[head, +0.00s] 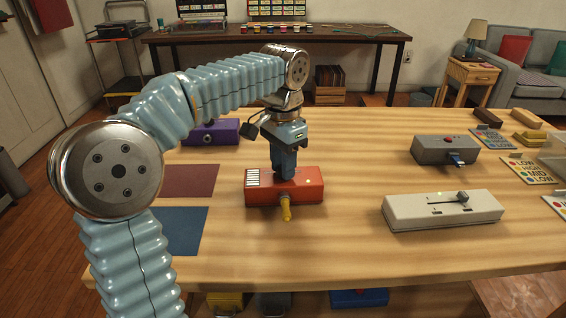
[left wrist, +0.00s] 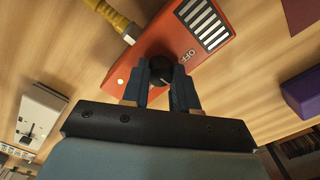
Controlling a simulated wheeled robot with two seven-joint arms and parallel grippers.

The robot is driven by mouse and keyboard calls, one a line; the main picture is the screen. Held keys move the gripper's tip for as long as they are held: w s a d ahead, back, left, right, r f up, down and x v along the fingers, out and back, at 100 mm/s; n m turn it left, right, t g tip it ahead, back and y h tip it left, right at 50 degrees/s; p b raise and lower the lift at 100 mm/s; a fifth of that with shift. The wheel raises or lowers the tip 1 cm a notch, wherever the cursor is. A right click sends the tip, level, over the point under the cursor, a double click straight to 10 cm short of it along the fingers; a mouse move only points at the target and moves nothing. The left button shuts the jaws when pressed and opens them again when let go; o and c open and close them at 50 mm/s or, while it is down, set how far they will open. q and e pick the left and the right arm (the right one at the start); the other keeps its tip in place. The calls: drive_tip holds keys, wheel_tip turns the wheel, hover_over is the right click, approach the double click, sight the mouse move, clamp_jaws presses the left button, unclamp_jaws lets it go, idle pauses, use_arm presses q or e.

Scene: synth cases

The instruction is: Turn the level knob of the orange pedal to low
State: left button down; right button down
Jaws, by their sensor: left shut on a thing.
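The orange pedal (head: 312,187) lies on the wooden table near its middle, with a white striped panel on its left end and a yellow plug at its front. In the left wrist view the orange pedal (left wrist: 205,35) shows a black knob (left wrist: 160,70) with a pale pointer line and the printed word "OFF" beside it. My left gripper (head: 284,176) comes down onto the pedal from above. In the left wrist view its two fingers (left wrist: 162,85) are shut on the knob, one on each side. The fingers hide part of the knob. My right gripper is not in view.
A purple pedal (head: 211,132) stands behind to the left, a grey pedal (head: 445,149) and a white slider box (head: 442,210) to the right. Red (head: 187,181) and blue (head: 184,230) mats lie at the left. Printed cards (head: 527,169) lie far right. The table front is clear.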

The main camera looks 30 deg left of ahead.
use_arm(q)
drive_tip(key=shift+m, duration=0.3)
idle(0.4)
drive_tip(key=c, duration=0.9)
unclamp_jaws()
drive_tip(key=shift+o, duration=0.2)
drive_tip(key=shift+r, duration=0.1)
wheel_tip(320, 180, up, 14)
drive_tip(key=shift+f, duration=0.2)
